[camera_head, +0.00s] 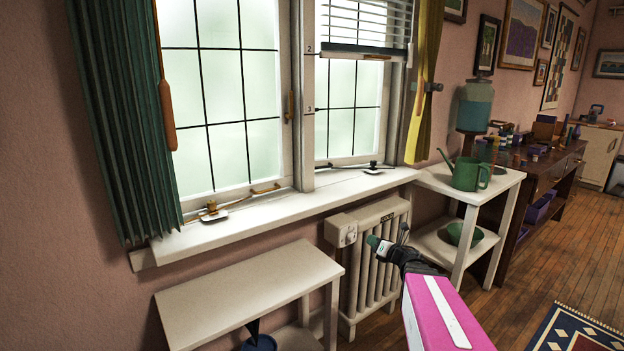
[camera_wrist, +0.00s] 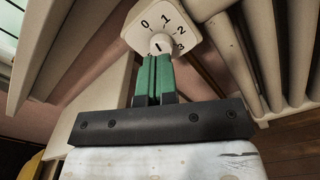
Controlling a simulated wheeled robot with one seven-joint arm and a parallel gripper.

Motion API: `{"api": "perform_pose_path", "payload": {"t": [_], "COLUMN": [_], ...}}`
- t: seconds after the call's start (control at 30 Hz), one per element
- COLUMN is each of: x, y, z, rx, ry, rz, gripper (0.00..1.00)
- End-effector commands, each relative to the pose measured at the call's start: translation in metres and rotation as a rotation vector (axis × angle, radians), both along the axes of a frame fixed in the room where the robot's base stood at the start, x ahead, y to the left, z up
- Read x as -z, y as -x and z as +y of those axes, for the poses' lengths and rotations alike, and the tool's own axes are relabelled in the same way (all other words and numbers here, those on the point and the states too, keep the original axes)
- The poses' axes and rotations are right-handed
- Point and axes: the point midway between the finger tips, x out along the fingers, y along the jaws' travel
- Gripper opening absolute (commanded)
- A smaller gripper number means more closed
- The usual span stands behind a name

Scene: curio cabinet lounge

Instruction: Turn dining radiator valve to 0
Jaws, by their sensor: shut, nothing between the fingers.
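The radiator valve (camera_head: 341,231) is a white box-like dial on the upper left end of the cream radiator (camera_head: 388,212). In the wrist view the dial face (camera_wrist: 177,19) carries black numbers, with 0, 1, 2 and 3 readable. A round white knob (camera_wrist: 161,43) with a dark mark sits low on that face; I cannot tell which number the mark is set to. My gripper (camera_head: 372,241) has green fingers and is shut and empty, just right of the valve in the head view. In the wrist view its fingertips (camera_wrist: 154,59) lie just below the knob, partly covering its lower edge; contact is unclear.
A low white table (camera_head: 250,290) stands left of the radiator, under the window sill (camera_head: 270,208). A white shelf stand (camera_head: 492,195) with a green watering can (camera_head: 466,173) is on the right. Wooden floor (camera_head: 555,260) lies open at the right, beside a patterned rug (camera_head: 575,332).

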Motion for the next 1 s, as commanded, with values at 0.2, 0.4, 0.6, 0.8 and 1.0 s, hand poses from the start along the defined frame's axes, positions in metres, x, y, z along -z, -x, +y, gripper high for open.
{"api": "perform_pose_path", "payload": {"t": [0.2, 0.4, 0.6, 0.8, 1.0], "x": [0.001, 0.001, 0.001, 0.001, 0.000], "y": [-0.006, -0.020, -0.040, -0.054, -0.059], "z": [0.003, 0.014, 0.028, 0.039, 0.043], "rx": [-0.002, -0.003, -0.003, -0.002, -0.004], "ry": [0.000, 0.000, 0.000, -0.001, -0.004], "rz": [0.000, -0.001, -0.001, -0.001, -0.002], "gripper": [0.00, 0.00, 0.00, 0.00, 0.00]}}
